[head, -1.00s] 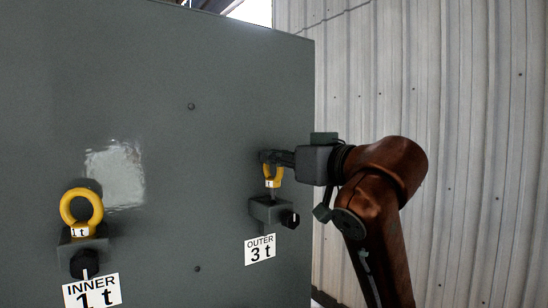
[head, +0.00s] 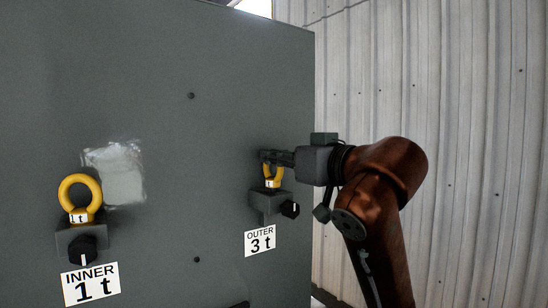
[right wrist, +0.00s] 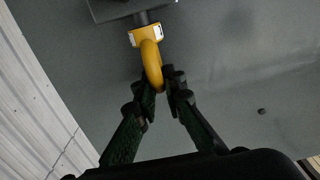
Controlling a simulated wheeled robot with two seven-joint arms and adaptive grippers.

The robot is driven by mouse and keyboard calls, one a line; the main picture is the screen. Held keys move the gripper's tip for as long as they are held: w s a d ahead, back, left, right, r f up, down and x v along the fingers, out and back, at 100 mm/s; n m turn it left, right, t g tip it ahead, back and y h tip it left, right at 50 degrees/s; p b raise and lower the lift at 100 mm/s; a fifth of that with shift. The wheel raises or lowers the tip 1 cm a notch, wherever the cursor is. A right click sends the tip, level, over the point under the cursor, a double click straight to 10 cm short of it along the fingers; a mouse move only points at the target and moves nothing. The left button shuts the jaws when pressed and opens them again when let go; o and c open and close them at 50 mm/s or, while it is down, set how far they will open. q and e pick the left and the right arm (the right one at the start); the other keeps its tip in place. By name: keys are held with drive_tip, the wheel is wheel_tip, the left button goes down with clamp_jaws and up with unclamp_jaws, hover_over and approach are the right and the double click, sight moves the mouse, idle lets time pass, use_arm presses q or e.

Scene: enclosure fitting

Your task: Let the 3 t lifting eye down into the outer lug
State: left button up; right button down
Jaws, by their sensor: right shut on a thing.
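My right gripper (head: 272,158) is shut on the ring of the yellow 3 t lifting eye (head: 272,178), held upright at the outer lug (head: 268,200). The eye's collar is just above the lug block in the head view. In the right wrist view my right gripper (right wrist: 163,88) has its fingers on both sides of the yellow ring (right wrist: 151,62). A dark shank (right wrist: 146,18) shows between collar and lug (right wrist: 112,8); how deep it sits cannot be told. The "OUTER 3 t" plate (head: 260,240) is below the lug. My left gripper is not in view.
A yellow 1 t eye (head: 80,195) stands in the inner lug (head: 78,238) at the left, above its "INNER 1 t" plate (head: 90,284). Dark knobs (head: 290,209) stick out from both lugs. The grey panel (head: 200,140) ends just right of the outer lug, before a corrugated wall (head: 440,100).

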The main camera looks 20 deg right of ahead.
drive_tip(key=shift+f+b, duration=0.45)
drive_tip(key=shift+f, duration=0.15)
drive_tip(key=c, duration=1.9)
unclamp_jaws()
drive_tip(key=shift+c, duration=0.2)
drive_tip(key=v, duration=1.2)
